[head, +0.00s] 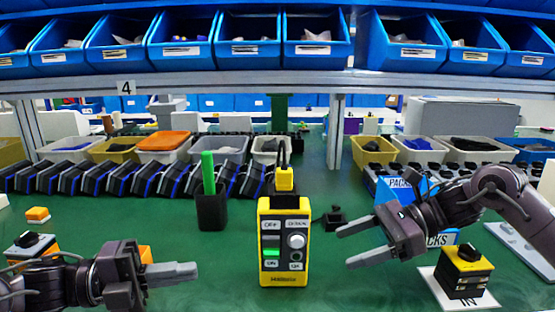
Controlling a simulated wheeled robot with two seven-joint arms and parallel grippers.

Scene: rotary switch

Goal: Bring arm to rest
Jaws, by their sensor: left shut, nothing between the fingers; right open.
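My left gripper (172,273) is at the lower left, shut and empty, its fingers pointing right toward the yellow switch box. My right gripper (350,242) is at the right, open and empty, its fingers pointing left with a gap between them. The yellow switch box (271,284) stands upright on the green table between the two grippers, apart from both. A yellow plug (284,179) with dark cables sits above the box.
Blue bins (182,52) line the shelf above. Green table (222,290) is bare around the switch box.

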